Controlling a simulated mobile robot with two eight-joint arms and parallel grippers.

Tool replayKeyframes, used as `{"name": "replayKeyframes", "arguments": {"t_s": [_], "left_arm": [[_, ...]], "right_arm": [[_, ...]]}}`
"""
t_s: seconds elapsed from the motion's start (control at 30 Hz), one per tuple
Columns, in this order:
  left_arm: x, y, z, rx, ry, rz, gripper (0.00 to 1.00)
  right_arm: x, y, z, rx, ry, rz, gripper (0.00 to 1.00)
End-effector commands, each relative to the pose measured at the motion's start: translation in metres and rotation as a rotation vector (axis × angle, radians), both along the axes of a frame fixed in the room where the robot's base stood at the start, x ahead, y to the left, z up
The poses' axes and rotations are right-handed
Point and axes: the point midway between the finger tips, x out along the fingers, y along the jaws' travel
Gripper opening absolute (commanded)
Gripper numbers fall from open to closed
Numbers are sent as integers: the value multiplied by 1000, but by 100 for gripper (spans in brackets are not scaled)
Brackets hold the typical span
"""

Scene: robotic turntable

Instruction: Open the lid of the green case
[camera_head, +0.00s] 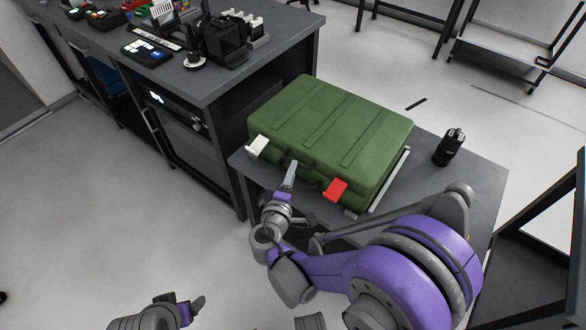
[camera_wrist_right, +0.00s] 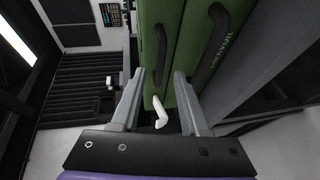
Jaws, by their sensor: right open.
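The green case (camera_head: 325,125) lies shut on the table, its lid down. Its front has a white latch (camera_head: 257,146) on the left and a red latch (camera_head: 336,190) on the right. My right gripper (camera_head: 291,172) is at the front side between the two latches. In the right wrist view the open fingers (camera_wrist_right: 159,75) point at the case, with the white latch (camera_wrist_right: 158,113) showing between them; I cannot tell if they touch anything. A dark handle (camera_wrist_right: 218,35) shows right of it. My left gripper (camera_head: 192,305) is low at the bottom, away from the case.
The case rests on a grey table (camera_head: 420,190), with a black cylinder-like object (camera_head: 449,147) right of it. A workbench (camera_head: 240,75) with several devices stands at the left. My right arm covers the table's front. Some tabletop right of the case is free.

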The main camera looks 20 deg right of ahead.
Motion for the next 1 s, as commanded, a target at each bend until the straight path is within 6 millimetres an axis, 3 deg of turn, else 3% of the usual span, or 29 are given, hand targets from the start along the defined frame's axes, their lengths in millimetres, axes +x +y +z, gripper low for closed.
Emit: {"name": "replayKeyframes", "arguments": {"t_s": [0.2, 0.53, 0.8, 1.0], "left_arm": [[0, 0, -3, 0, 1, 0, 80], [0, 0, -3, 0, 1, 0, 80], [0, 0, -3, 0, 1, 0, 80], [0, 0, -3, 0, 1, 0, 80]], "right_arm": [[19, -11, -4, 0, 0, -1, 45], [22, -12, -4, 0, 0, 0, 45], [22, -12, -4, 0, 0, 0, 0], [21, -12, -4, 0, 0, 0, 0]]}}
